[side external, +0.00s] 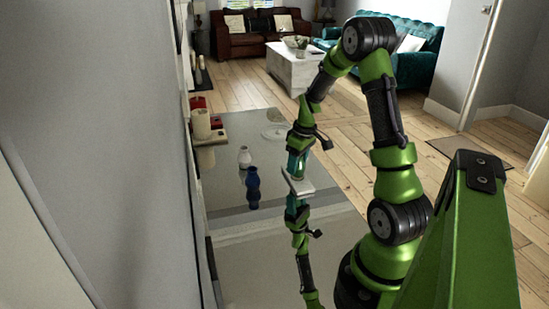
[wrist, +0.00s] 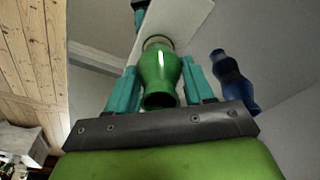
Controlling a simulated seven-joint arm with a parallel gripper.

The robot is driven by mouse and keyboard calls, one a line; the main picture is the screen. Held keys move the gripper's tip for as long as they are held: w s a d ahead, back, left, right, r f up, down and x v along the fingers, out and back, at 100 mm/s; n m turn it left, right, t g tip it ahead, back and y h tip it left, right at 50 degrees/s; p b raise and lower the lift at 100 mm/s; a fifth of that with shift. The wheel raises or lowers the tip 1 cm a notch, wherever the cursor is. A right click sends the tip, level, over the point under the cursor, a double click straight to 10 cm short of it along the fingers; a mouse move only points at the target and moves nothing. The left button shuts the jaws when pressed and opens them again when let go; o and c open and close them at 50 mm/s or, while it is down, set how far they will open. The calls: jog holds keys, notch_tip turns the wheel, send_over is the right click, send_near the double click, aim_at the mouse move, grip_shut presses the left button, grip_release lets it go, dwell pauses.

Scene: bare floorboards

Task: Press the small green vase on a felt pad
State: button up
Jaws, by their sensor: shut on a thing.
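The small green vase (wrist: 160,75) is between the teal fingers of my gripper (wrist: 158,90) in the wrist view, and the gripper is shut on it. My gripper (side external: 297,165) also shows in the side view, pointing down at the pale felt pad (side external: 298,187). The pad (wrist: 180,18) lies just beyond the vase's far end in the wrist view. I cannot tell whether the vase touches it. The fingers mostly hide the vase in the side view.
A blue vase (side external: 253,183) stands left of the pad, with a white vase (side external: 244,157) behind it. The grey surface (side external: 240,250) mirrors my arm. Candles (side external: 201,124) stand along the left wall. A clear round dish (side external: 273,133) lies farther back.

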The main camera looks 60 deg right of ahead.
jog(key=shift+f, duration=0.7)
dwell(2.0)
jog(key=shift+r, duration=3.6)
